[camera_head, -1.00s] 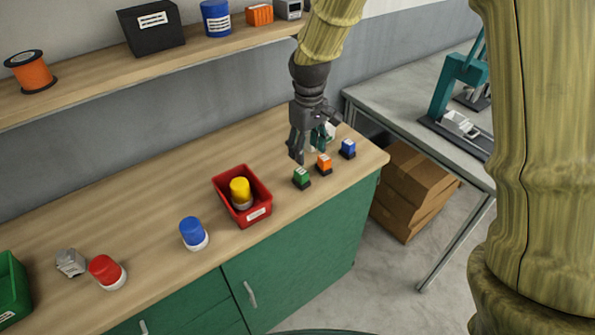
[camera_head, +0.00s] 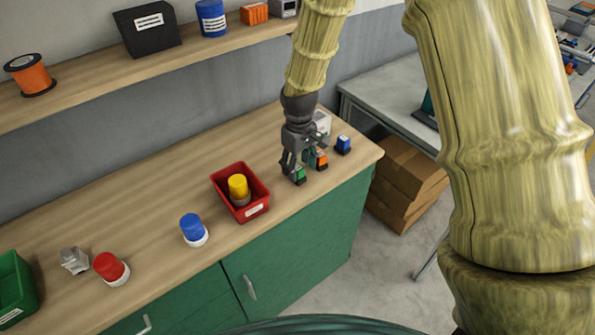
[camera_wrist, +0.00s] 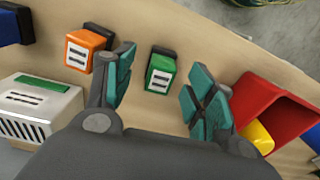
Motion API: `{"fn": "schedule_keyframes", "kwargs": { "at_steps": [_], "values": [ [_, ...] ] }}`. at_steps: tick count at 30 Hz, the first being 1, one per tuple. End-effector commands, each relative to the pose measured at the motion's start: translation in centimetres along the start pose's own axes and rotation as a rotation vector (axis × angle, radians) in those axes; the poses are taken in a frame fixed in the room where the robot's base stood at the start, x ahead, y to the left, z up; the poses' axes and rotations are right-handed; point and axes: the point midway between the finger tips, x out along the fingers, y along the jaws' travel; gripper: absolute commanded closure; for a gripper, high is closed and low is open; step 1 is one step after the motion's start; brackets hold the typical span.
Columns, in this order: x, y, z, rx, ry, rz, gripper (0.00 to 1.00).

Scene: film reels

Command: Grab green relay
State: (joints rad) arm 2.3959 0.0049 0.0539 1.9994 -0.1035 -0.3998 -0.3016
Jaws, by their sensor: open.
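The green relay (camera_wrist: 160,73) is a small green block with a white label and a dark base, standing on the wooden counter. In the wrist view it lies between and slightly beyond the two teal-padded fingers of my gripper (camera_wrist: 165,92). My gripper is open and empty; neither finger visibly touches the relay. In the head view my gripper (camera_head: 299,168) is low over the counter, and the green relay (camera_head: 299,175) shows at its fingers, partly hidden. The orange relay (camera_head: 321,160) is close on the right; it also shows beside the left finger in the wrist view (camera_wrist: 84,48).
A blue relay (camera_head: 343,144) stands farther right. A white vented box (camera_wrist: 40,107) is near the orange relay. A red bin (camera_head: 254,208) holding a yellow-topped item (camera_head: 238,185) stands left of my gripper. Blue (camera_head: 191,226) and red (camera_head: 109,266) domed items are farther left.

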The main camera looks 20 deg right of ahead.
Motion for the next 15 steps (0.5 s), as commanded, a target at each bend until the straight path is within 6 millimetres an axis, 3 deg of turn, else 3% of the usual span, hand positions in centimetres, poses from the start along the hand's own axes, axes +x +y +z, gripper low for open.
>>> {"fn": "schedule_keyframes", "kwargs": {
  "at_steps": [7,15],
  "values": [
    [2.1,-0.1,-0.1,0.0,-0.001,0.0,0.45],
    [2.7,-0.1,-0.1,0.0,0.001,0.0,0.45]
  ]
}}
